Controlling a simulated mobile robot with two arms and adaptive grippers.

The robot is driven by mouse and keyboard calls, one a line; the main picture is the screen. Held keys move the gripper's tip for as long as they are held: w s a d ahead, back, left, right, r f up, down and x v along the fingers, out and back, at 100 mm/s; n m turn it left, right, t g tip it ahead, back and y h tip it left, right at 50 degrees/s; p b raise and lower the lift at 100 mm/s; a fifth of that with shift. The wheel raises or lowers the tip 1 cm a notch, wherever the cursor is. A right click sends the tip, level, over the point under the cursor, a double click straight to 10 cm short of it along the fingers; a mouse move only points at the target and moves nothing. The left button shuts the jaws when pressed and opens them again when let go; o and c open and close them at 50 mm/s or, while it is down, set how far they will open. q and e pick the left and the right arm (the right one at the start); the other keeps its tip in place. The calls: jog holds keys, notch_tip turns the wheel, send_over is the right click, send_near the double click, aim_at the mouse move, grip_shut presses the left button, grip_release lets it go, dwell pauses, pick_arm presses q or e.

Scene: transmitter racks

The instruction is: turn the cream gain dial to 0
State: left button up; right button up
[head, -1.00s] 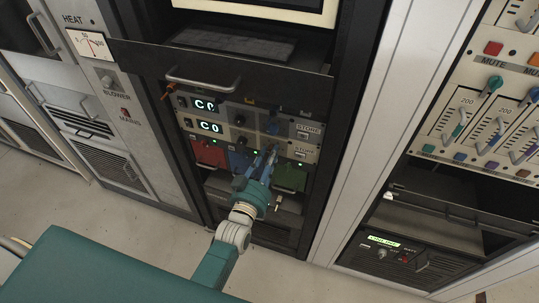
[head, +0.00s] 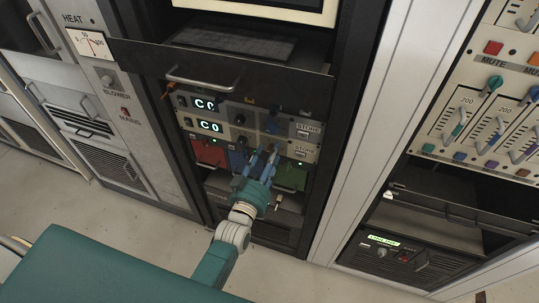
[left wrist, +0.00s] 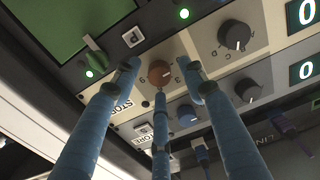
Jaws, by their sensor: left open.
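The cream panel (left wrist: 203,62) carries an orange-brown dial (left wrist: 160,74) with numbers around it, which fits the gain dial. My left gripper (left wrist: 163,72) is open, its three blue fingers spread around this dial with a gap to its sides. Whether any fingertip touches it I cannot tell. The dial's pointer is too small to read surely. In the head view my left gripper (head: 268,151) reaches the lower, cream unit (head: 226,139) and hides the dial. My right gripper is not in view.
A blue dial (left wrist: 187,115) sits close by on the neighbouring grey panel. A black lettered dial (left wrist: 234,36) is beside the orange-brown one. A drawer with a handle (head: 203,80) juts out above the units. Red (head: 208,152) and green (head: 291,177) modules lie below.

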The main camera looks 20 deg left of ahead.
pick_arm(q)
jog(key=s, duration=1.2)
jog(key=shift+a, duration=0.15)
jog(key=shift+f, duration=0.1)
